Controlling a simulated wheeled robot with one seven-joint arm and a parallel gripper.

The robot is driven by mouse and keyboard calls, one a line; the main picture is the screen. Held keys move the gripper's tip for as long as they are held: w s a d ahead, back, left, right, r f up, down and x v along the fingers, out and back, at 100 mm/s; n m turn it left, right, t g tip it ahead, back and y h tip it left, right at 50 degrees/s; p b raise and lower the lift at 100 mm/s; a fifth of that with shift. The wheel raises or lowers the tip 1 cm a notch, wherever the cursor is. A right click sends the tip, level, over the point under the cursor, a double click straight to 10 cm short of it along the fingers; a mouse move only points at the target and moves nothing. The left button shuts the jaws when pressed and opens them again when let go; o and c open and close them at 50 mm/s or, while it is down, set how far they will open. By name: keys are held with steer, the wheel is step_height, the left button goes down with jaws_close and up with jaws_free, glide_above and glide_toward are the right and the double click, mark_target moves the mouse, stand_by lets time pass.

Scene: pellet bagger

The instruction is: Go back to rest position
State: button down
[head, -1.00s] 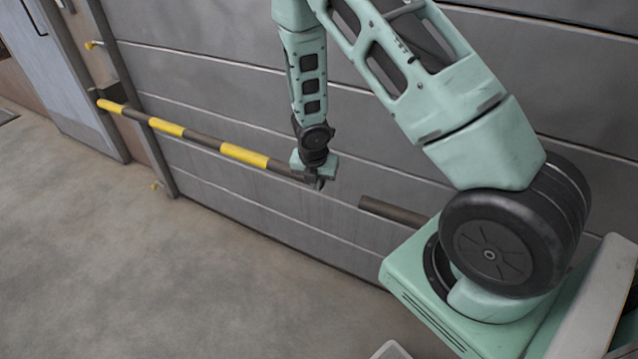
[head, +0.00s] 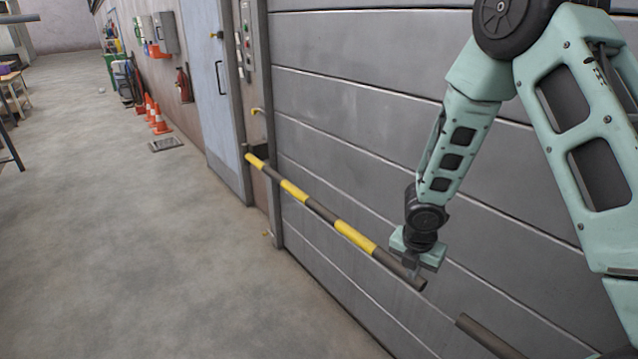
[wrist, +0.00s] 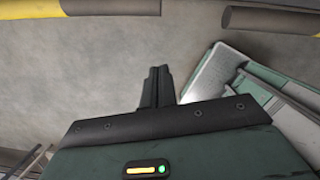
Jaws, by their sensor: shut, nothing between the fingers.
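My gripper (head: 416,276) hangs at the end of the mint-green arm in the head view, fingers pointing down. It overlaps the near end of a yellow and dark striped bar (head: 355,235) in that picture; I cannot tell from it whether they touch. In the wrist view the two dark fingers of my gripper (wrist: 157,80) are together with nothing between them. The striped bar also shows at the wrist view's top edge (wrist: 85,6), apart from the fingertips.
A grey panelled shutter (head: 350,110) runs along the right. A dark bar piece (head: 485,336) lies beyond a gap from the striped bar. A blue-grey door (head: 212,100), a control box (head: 246,40) and orange cones (head: 159,120) stand farther back.

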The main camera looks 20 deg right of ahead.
steer(key=s+a+r+m, duration=0.6)
steer(key=a+r+m, duration=0.2)
steer(key=a+r, duration=0.35)
steer(key=s+a+r+m+y, duration=0.1)
steer(key=s+a+r+m, duration=0.3)
steer(key=s, duration=0.5)
steer(key=s+a+r+m+g+y, duration=0.1)
steer(key=s+a+r+m, duration=0.3)
steer(key=s, duration=0.5)
steer(key=shift+s+a+r+m, duration=0.15)
steer(key=shift+s+a+m, duration=0.1)
steer(key=shift+a+m, duration=0.7)
